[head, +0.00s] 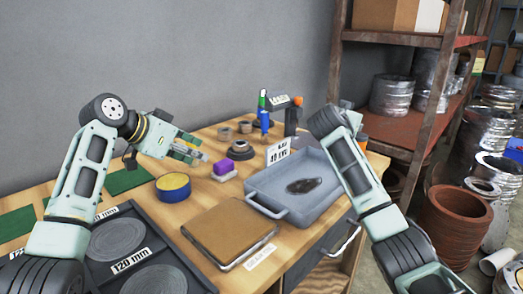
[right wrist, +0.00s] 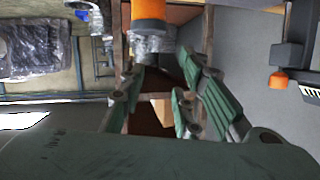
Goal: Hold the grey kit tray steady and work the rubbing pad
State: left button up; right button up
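The grey kit tray (head: 322,214) sits on the right part of the bench, with a dark patch (head: 303,186) on its floor. A purple block on a pale base, which looks like the rubbing pad (head: 224,168), stands on the bench left of the tray. My left gripper (head: 200,153) is above the bench, up and left of the purple block and apart from it. Its fingers look spread and empty. My right arm passes over the tray's right side; its fingers are hidden in the head view. In the right wrist view my right gripper (right wrist: 162,105) is open and empty.
A brown board (head: 225,228) lies in front of the tray, and a blue tin (head: 173,187) stands left of the purple block. Several small parts and an orange-knobbed device (head: 291,112) stand behind. A rusty shelf (head: 410,130) is close on the right.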

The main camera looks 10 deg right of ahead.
jog(key=w+a, duration=0.1)
jog(key=a, duration=1)
notch_tip(320, 180, up, 2)
jog(key=h, duration=0.1)
send_over(266, 149)
jog(key=w+d, duration=0.2)
jog(key=d, duration=0.1)
jog(key=shift+w+r+m+g, duration=0.2)
jog(key=shift+m+g, duration=0.1)
jog(key=shift+g, duration=0.9)
jog(key=s+a+f, duration=0.1)
jog(key=f, duration=0.1)
jog(key=s+a+f, duration=0.2)
jog(key=a+f, duration=0.1)
jog(key=shift+a+f, duration=0.1)
jog(key=shift+f, duration=0.25)
jog(key=shift+x, duration=3.8)
jog(key=shift+f, duration=0.15)
jog(key=shift+a, duration=0.1)
grip_shut()
